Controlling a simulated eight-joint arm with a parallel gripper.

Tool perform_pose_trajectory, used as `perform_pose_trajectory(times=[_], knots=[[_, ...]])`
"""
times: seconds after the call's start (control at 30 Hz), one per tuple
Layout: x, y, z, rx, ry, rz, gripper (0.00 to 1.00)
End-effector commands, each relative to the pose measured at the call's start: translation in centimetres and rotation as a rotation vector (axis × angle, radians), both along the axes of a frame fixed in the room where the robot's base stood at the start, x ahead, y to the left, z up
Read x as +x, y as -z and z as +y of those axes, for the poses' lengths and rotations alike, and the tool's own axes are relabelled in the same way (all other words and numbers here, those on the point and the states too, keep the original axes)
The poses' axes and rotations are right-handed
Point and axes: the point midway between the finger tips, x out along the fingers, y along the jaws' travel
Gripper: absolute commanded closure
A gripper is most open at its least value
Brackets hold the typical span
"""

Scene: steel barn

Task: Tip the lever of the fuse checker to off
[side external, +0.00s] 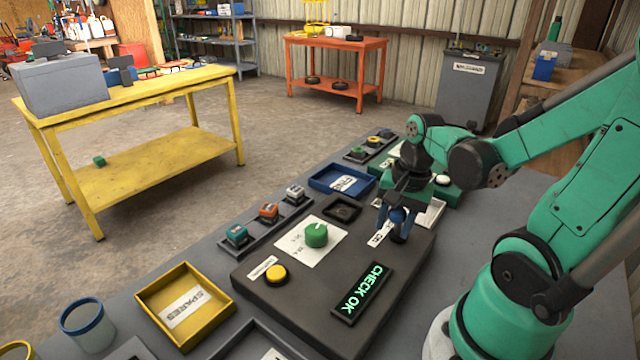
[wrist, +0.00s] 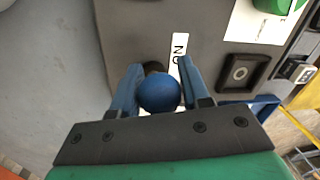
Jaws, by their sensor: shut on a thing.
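The fuse checker (side external: 300,300) is a dark box on the grey bench. It has a green dial (side external: 316,235), a yellow button (side external: 276,275) and a lit display (side external: 361,293) reading "CHECK OK". Its lever has a blue ball knob (wrist: 160,92), also visible in the side external view (side external: 396,215). My gripper (wrist: 159,85) is shut on this knob, one finger on each side. A white label (wrist: 179,62) beside the lever is partly hidden, its letters looking like "ON". The lever's shaft is mostly hidden behind the knob and fingers, so its tilt is unclear.
A yellow spares tray (side external: 220,311) and a blue-rimmed cup (side external: 88,326) stand at the front left. A rail of small coloured fuses (side external: 268,213) runs along the checker's left side. A blue tray (side external: 322,179) and a green device (side external: 440,195) sit behind it.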

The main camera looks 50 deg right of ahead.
Motion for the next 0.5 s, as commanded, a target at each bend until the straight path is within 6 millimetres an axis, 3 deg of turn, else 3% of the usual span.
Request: perform_pose_trajectory(times=[0.5], knots=[[-0.08,-0.14,-0.48,0.075,0.004,0.004,1.00]])
